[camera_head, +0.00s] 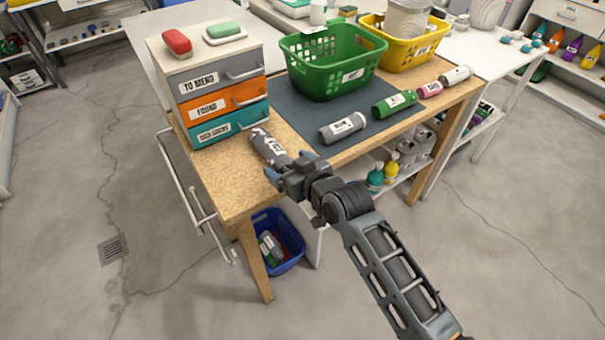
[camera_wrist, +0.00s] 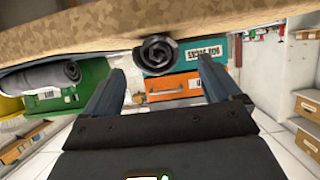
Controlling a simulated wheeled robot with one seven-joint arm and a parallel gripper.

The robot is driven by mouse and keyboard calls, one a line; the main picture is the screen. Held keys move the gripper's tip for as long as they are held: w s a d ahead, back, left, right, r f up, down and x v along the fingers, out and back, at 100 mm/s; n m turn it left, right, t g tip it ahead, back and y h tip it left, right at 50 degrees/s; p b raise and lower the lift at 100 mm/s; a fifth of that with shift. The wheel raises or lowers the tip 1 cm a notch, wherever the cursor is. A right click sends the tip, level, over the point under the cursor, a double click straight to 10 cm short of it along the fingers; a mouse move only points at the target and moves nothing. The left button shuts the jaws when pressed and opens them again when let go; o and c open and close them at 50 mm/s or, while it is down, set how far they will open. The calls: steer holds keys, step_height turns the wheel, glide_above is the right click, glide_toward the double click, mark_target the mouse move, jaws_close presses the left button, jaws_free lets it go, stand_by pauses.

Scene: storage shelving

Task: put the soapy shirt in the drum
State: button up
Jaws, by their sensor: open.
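A dark grey rolled cloth (camera_head: 266,146) with a white label lies on the wooden table beside the drawer unit. My gripper (camera_head: 287,166) is open and empty at its near end. In the wrist view, the roll's spiral end (camera_wrist: 157,54) shows between and beyond the open fingers (camera_wrist: 160,68). Several other labelled rolls lie on the table: a grey one (camera_head: 342,128), a green one (camera_head: 395,104), a pink one (camera_head: 430,90) and a light grey one (camera_head: 456,76). The labels are too small to tell which is the soapy shirt. I cannot make out a drum.
The drawer unit (camera_head: 219,102) stands left, with red and green soap-like blocks on top. A green basket (camera_head: 333,77) and a yellow basket (camera_head: 440,50) stand at the back. A blue basket (camera_head: 291,243) sits under the table. Bottles (camera_head: 375,179) stand on the lower shelf.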

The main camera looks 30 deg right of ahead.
steer(key=v, duration=0.7)
steer(key=s+a, duration=0.3)
steer(key=s, duration=1.7)
steer(key=s+r, duration=0.4)
steer(key=s, duration=0.3)
steer(key=s+r+t, duration=0.1)
steer(key=s+r, duration=0.4)
steer(key=s, duration=0.3)
steer(key=shift+s+a+r, duration=0.25)
steer(key=shift+s+r, duration=0.05)
steer(key=shift+o, duration=0.5)
steer(key=shift+s+r, duration=0.2)
steer(key=shift+r, duration=0.1)
